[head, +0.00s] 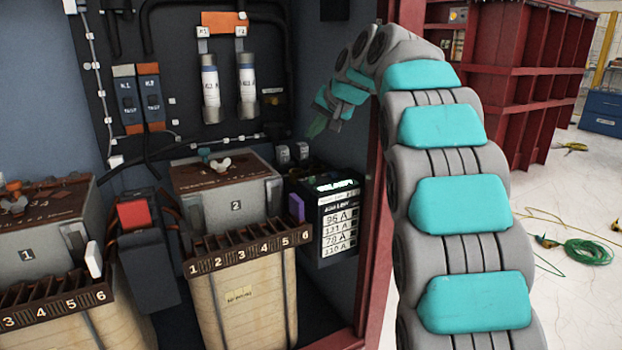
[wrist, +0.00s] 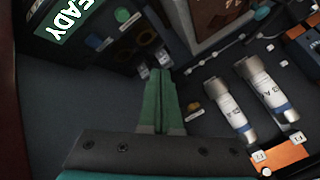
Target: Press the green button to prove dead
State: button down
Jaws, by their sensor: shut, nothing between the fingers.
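A dark tester unit shows a lit green READY panel (wrist: 66,14) at the upper left of the wrist view. A round green button (wrist: 122,15) sits beside this panel, with a round blue button (wrist: 97,42) close to it. My gripper (wrist: 165,74) has its green fingers together and empty. Its tips point toward the unit's lower edge, apart from the green button in the picture. In the head view, my gripper (head: 317,127) hangs above the dark labelled unit (head: 338,222) in the cabinet. The green button cannot be made out there.
Two white cylindrical fuses (head: 210,85) hang on the back panel. A grey box marked 2 (head: 235,205) stands left of the unit, above a numbered terminal strip (head: 250,245). The red cabinet post (head: 374,240) stands close to my arm. Cables (head: 586,252) lie on the floor at right.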

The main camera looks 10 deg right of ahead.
aim_at(311, 180)
jog(key=shift+f, duration=0.15)
jog(key=shift+f+b, duration=2.8)
jog(key=shift+f, duration=1.45)
jog(key=shift+f, duration=0.1)
jog(key=shift+f, duration=0.3)
jog(key=shift+f+b, duration=0.5)
jog(key=shift+r, duration=0.15)
jog(key=shift+r+p, duration=0.7)
jog(key=shift+r, duration=0.05)
